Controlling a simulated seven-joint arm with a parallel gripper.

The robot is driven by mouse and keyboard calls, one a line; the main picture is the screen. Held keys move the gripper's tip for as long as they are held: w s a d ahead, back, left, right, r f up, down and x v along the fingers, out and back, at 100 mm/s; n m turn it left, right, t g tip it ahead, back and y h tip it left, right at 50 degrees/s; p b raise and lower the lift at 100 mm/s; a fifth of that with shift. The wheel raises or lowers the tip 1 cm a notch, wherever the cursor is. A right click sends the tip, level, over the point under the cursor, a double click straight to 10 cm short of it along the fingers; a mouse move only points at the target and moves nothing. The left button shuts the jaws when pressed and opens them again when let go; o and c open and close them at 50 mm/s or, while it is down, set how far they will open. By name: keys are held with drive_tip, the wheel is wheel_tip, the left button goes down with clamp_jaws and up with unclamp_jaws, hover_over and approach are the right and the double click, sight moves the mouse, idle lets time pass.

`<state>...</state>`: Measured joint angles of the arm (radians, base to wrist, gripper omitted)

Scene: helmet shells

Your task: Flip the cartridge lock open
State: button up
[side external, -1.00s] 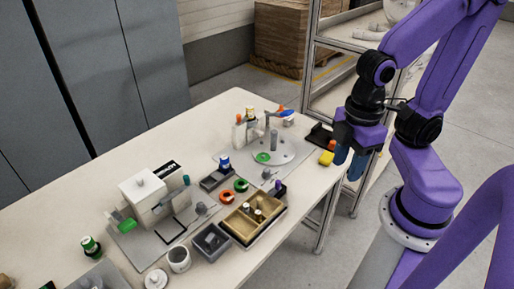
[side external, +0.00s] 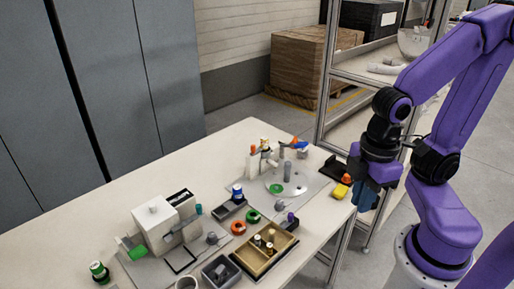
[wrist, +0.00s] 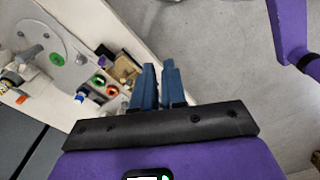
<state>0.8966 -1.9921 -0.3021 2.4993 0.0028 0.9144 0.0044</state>
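A white box-shaped unit (side external: 160,228) stands on a grey plate at the table's left, with a green-tipped part (side external: 137,253) at its lower left. I cannot tell which part is the cartridge lock. My gripper (side external: 366,200) hangs beyond the table's right edge, apart from these units. In the wrist view its two blue fingers (wrist: 159,66) have a narrow gap between them and hold nothing.
A tan tray (side external: 243,250) with small parts, a grey bin (side external: 208,279), and orange (side external: 238,228) and green rings stand mid-table. A yellow block (side external: 340,191) lies near the right edge by my gripper. A shelf rack stands behind.

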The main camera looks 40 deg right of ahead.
drive_tip(key=shift+w+a+r, duration=0.1)
drive_tip(key=shift+w+a, duration=0.05)
drive_tip(key=shift+w, duration=0.15)
clamp_jaws()
drive_tip(key=w+r+m+y, duration=0.2)
drive_tip(key=w+m, duration=1.6)
drive_tip(key=w, duration=0.5)
drive_tip(key=w+d+f+m+t+y, duration=0.1)
drive_tip(key=w+d+f+m, duration=0.2)
drive_tip(key=w+d+m, duration=1.3)
drive_tip(key=w+d, duration=0.1)
drive_tip(key=d, duration=0.1)
drive_tip(key=shift+d+f+y, duration=0.2)
drive_tip(key=shift+d+y, duration=0.2)
drive_tip(key=shift+w, duration=0.1)
hover_over(256, 152)
drive_tip(key=d, duration=0.2)
drive_tip(key=f, duration=0.9)
drive_tip(key=shift+s+f, duration=0.15)
drive_tip(key=shift+s, duration=0.2)
